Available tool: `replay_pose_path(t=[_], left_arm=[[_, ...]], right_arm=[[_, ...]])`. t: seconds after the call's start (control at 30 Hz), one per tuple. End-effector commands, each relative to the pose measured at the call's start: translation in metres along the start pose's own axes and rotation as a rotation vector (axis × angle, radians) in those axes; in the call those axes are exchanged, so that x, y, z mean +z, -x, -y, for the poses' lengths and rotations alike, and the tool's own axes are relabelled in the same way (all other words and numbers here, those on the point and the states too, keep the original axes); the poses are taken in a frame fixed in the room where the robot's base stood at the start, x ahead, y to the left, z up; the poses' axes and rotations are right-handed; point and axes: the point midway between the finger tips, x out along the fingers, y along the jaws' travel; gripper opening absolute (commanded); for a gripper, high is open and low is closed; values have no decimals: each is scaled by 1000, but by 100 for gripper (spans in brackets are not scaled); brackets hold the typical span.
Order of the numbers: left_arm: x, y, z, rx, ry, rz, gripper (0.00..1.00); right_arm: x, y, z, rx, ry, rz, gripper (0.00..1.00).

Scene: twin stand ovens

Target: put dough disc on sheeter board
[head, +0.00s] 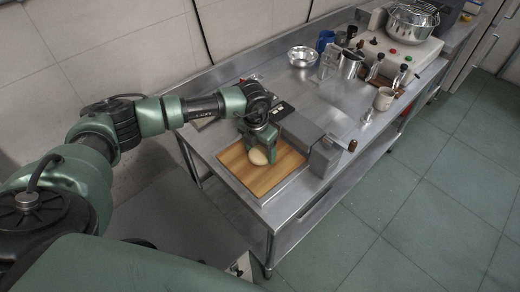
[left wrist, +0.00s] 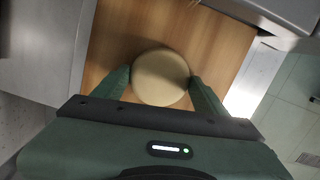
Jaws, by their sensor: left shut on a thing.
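The dough disc (head: 258,157) is pale and round, and my left gripper (head: 262,150) is shut on it. In the left wrist view the dough disc (left wrist: 160,77) sits between the two green fingers of my left gripper (left wrist: 161,82). The sheeter board (head: 272,179) is a wooden board on the near end of the steel table, and the disc is over it. The board also fills the background in the left wrist view (left wrist: 205,35). I cannot tell whether the disc touches the board. My right gripper is not in view.
The grey sheeter machine (head: 325,156) stands right beside the board. Farther along the steel table (head: 345,120) are a metal bowl (head: 302,56), a blue cup (head: 325,40), a metal pitcher (head: 350,64) and a mug (head: 384,98). Green-tiled floor (head: 400,220) lies open at right.

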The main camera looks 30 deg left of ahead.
Motion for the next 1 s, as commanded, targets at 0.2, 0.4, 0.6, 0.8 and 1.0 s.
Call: replay_pose_path(t=[0.2, 0.4, 0.6, 0.8, 1.0], left_arm=[[0, -2, 0, 0, 1, 0, 92], [0, -2, 0, 0, 1, 0, 94], [1, 4, 0, 0, 1, 1, 94], [1, 31, -1, 0, 1, 5, 94], [2, 75, 0, -1, 1, 6, 94]], right_arm=[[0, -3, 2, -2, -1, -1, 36], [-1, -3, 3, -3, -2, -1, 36], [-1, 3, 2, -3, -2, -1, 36], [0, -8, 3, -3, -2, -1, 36], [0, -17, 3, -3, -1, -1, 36]])
